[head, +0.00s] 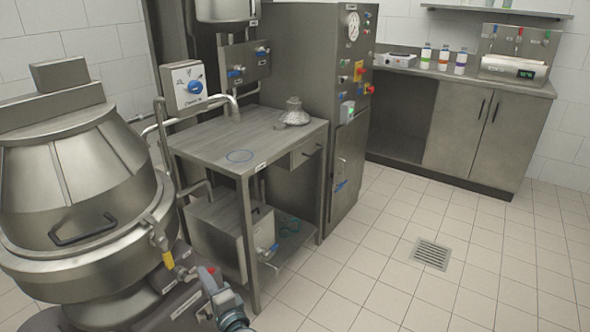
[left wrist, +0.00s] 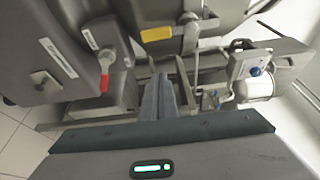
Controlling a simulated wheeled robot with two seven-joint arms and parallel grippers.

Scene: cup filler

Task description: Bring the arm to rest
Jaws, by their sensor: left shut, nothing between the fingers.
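My left gripper (left wrist: 161,82) shows in the left wrist view, its two grey fingers together and nothing between them. Its fingertips point at a machine with a red-handled valve (left wrist: 105,78) on the left and a yellow tag (left wrist: 156,34) above. In the head view, a small grey jointed part shows at the bottom edge, just right of the kettle's base; I cannot tell its fingers apart there. My right gripper is in neither view.
A large steel kettle (head: 75,190) stands at the left. A cabinet (head: 480,135) stands at the back right. The tiled floor (head: 400,285) around the drain (head: 431,253) is clear.

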